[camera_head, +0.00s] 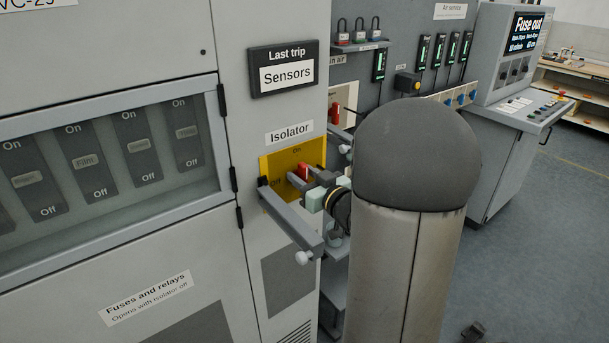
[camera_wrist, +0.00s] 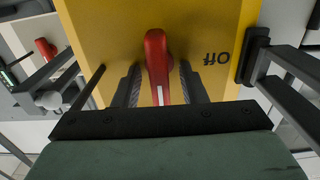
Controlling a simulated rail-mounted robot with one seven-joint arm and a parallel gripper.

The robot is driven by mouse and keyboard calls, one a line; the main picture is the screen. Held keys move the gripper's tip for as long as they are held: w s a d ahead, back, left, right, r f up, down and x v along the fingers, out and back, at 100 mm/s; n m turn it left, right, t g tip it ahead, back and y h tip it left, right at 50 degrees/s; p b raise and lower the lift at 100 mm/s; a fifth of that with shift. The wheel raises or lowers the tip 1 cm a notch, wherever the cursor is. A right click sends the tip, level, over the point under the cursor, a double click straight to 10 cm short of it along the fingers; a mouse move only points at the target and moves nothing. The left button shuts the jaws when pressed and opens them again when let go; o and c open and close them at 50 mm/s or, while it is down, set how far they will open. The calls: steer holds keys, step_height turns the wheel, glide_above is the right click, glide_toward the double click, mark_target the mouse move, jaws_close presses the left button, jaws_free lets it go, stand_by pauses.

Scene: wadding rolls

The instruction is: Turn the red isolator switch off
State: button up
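The red isolator switch (camera_head: 303,170) sits on a yellow plate (camera_head: 268,165) under the "Isolator" label, with "On" above it and "Off" at its lower left. In the wrist view the red handle (camera_wrist: 156,55) stands upright, its white mark at the lower end; the upside-down "Off" is to its right. "On" is hidden in that view. My gripper (camera_wrist: 160,80) has one finger on each side of the handle, with narrow gaps showing, so it looks open around it. In the head view my gripper (camera_head: 316,182) is at the switch, partly hidden by my arm.
A grey bar (camera_head: 290,220) with a white knob juts out at the plate's lower left; its black mount (camera_wrist: 255,60) is right of the plate in the wrist view. Another red handle (camera_head: 335,112) is on a panel behind. A glazed fuse door (camera_head: 110,225) is at left.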

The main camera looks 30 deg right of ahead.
jaws_close()
steer(key=shift+f+b, duration=0.1)
steer(key=shift+b, duration=0.3)
steer(key=n+b, duration=0.1)
steer(key=b, duration=0.1)
steer(key=n+b, duration=0.1)
steer(key=b, duration=0.1)
steer(key=shift+a+f+n, duration=0.1)
steer(key=shift+f+n, duration=0.15)
steer(key=shift+n, duration=0.15)
steer(key=n+b, duration=0.5)
steer(key=b, duration=0.3)
steer(key=shift+a+f, duration=0.1)
steer(key=shift+a, duration=0.05)
steer(key=n+b, duration=0.5)
steer(key=b, duration=0.1)
steer(key=shift+a+f+n, duration=0.1)
steer(key=shift+a+n, duration=0.05)
steer(key=shift+n, duration=0.25)
steer(key=n+b, duration=0.4)
steer(key=shift+s, duration=0.1)
steer(key=shift+n, duration=0.3)
